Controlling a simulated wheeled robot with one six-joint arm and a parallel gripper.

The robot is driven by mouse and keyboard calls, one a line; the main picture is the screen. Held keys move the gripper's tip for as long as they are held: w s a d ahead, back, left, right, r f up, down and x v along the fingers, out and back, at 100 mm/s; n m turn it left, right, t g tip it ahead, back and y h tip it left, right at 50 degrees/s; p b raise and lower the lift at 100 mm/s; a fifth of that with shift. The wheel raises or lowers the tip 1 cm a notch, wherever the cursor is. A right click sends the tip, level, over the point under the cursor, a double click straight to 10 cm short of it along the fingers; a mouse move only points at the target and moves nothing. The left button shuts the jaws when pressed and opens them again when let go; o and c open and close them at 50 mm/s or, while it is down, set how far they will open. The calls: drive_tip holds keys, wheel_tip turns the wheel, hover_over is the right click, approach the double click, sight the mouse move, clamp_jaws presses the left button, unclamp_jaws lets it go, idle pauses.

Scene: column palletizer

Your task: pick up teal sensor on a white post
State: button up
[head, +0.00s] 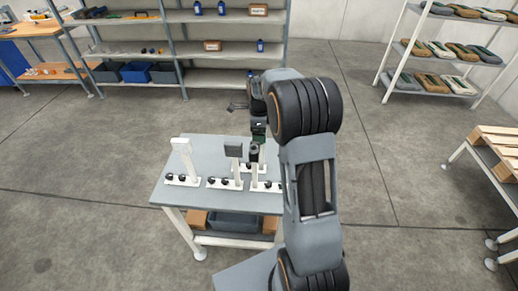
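A small grey table (222,142) bears several posts on white bases. At its left stands a white post with a white head (181,144). Nearer the middle is a white post with a dark grey head (234,151). Another white post (256,170) stands to the right, directly below my gripper (256,142). A small dark teal patch (259,132) shows at the gripper, and I cannot tell whether it is the teal sensor or part of my wrist. My arm comes in from the right. The fingers are too small and overlapped to judge.
Dark round parts (213,182) sit on the white bases beside the posts. Boxes and a dark bin (232,221) stand on the table's lower shelf. Shelving (160,50) is behind, a rack (446,55) at the back right, and a pallet stand (493,160) at the right. Open floor lies between.

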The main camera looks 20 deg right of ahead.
drive_tip(key=c, duration=1.2)
drive_tip(key=shift+c, duration=0.9)
drive_tip(key=shift+r, duration=0.1)
drive_tip(key=shift+r, duration=0.1)
